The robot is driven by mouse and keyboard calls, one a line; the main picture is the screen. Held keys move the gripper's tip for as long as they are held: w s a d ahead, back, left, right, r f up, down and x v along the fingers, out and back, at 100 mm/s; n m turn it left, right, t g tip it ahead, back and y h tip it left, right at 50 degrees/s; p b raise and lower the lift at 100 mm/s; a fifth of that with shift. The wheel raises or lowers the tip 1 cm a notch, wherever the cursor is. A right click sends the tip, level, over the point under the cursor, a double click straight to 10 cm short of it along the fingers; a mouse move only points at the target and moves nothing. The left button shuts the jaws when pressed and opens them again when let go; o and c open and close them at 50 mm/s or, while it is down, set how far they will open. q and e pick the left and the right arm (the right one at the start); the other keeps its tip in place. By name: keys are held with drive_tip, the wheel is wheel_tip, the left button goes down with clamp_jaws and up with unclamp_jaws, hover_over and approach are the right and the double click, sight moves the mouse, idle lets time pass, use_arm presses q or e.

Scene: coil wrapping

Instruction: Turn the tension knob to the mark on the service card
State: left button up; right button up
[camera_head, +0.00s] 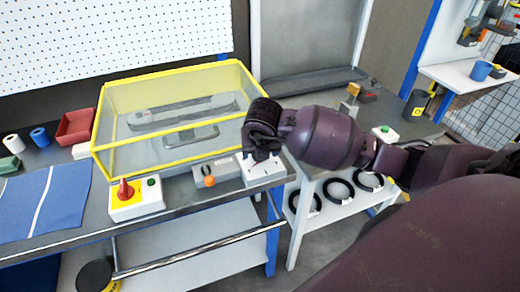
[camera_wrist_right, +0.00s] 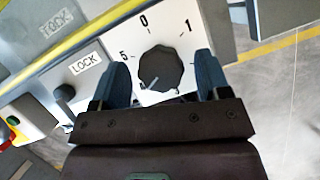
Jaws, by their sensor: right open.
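The tension knob (camera_wrist_right: 160,69) is dark and round on a white dial plate (camera_wrist_right: 178,30) marked 0, 1 and 5; other numerals are hidden. A pale pointer line on the knob points to its lower left. My right gripper (camera_wrist_right: 161,64) is open, its blue fingers on either side of the knob, with plate showing between them and it. Whether they touch it below cannot be told. In the head view my right gripper (camera_head: 261,146) is over the white dial box (camera_head: 259,172) at the bench's front edge and hides the knob. I cannot make out a service card. My left gripper is out of view.
A yellow-framed clear guard (camera_head: 166,80) stands behind the dial box. A grey unit with an orange ball (camera_head: 209,181) and a box with a red switch (camera_head: 124,190) are left of it. A label reading LOCK (camera_wrist_right: 85,63) is left of the dial.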

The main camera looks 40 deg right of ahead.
drive_tip(key=v, duration=1)
drive_tip(key=shift+r, duration=0.4)
drive_tip(key=shift+s, duration=0.1)
drive_tip(key=shift+a, duration=0.1)
